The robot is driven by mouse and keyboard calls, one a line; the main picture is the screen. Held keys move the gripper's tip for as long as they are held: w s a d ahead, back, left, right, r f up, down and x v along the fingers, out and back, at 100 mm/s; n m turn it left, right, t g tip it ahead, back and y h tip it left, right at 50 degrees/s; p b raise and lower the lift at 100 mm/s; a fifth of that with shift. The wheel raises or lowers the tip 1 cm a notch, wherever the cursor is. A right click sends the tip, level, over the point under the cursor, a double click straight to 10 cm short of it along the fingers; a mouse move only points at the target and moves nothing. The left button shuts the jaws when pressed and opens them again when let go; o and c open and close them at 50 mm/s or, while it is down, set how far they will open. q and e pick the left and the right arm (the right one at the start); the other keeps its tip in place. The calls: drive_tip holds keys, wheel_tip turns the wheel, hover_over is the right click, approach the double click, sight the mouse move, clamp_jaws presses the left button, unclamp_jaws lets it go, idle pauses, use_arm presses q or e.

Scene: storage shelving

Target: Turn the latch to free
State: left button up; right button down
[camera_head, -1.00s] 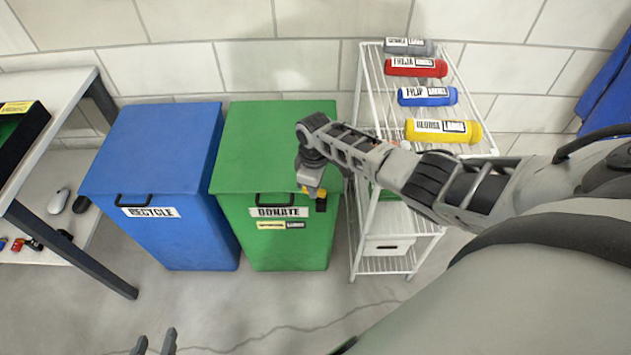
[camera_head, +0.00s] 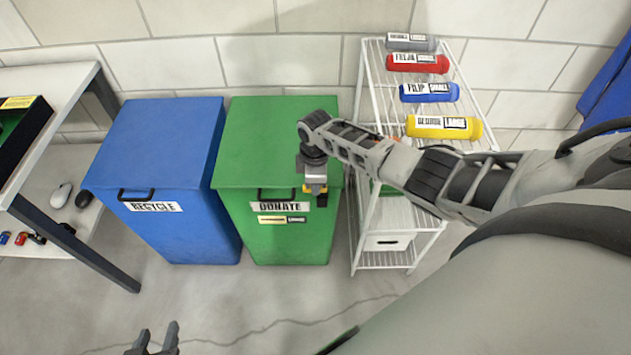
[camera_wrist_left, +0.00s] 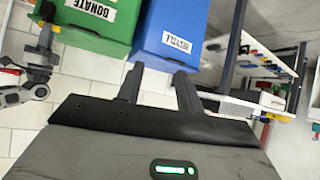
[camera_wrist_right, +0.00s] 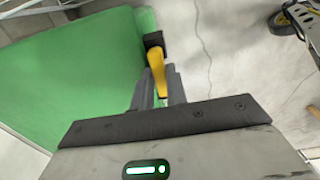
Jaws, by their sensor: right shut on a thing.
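The latch is a yellow lever (camera_wrist_right: 157,72) on a black mount (camera_wrist_right: 152,40) at the front of the green DONATE bin (camera_head: 270,140). The black mount also shows at the bin's right front edge in the head view (camera_head: 321,200). My right gripper (camera_wrist_right: 158,88) is shut on the yellow lever. In the head view my right gripper (camera_head: 314,188) points down in front of the bin and covers part of the latch. My left gripper (camera_head: 157,334) is open and empty, low over the floor. It also shows open in the left wrist view (camera_wrist_left: 158,82).
A blue RECYCLE bin (camera_head: 155,145) stands left of the green bin. A white wire rack (camera_head: 375,85) with several coloured rolls stands close on its right. A table (camera_head: 35,150) is at far left. The floor in front of the bins is clear.

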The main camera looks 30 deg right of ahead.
drive_tip(key=c, duration=1.4)
unclamp_jaws()
use_arm(q)
drive_tip(key=shift+w+d+r, duration=0.1)
use_arm(e)
drive_tip(key=shift+r, duration=0.1)
drive_tip(key=shift+r, duration=0.25)
use_arm(q)
drive_tip(key=p, duration=0.1)
drive_tip(key=r+p, duration=0.1)
drive_tip(key=shift+a+r+p, duration=0.2)
drive_tip(key=shift+a+p, duration=0.1)
drive_tip(key=shift+p, duration=0.1)
use_arm(e)
wheel_tip(320, 180, up, 15)
drive_tip(key=shift+r, duration=0.15)
use_arm(q)
drive_tip(key=shift+f, duration=0.1)
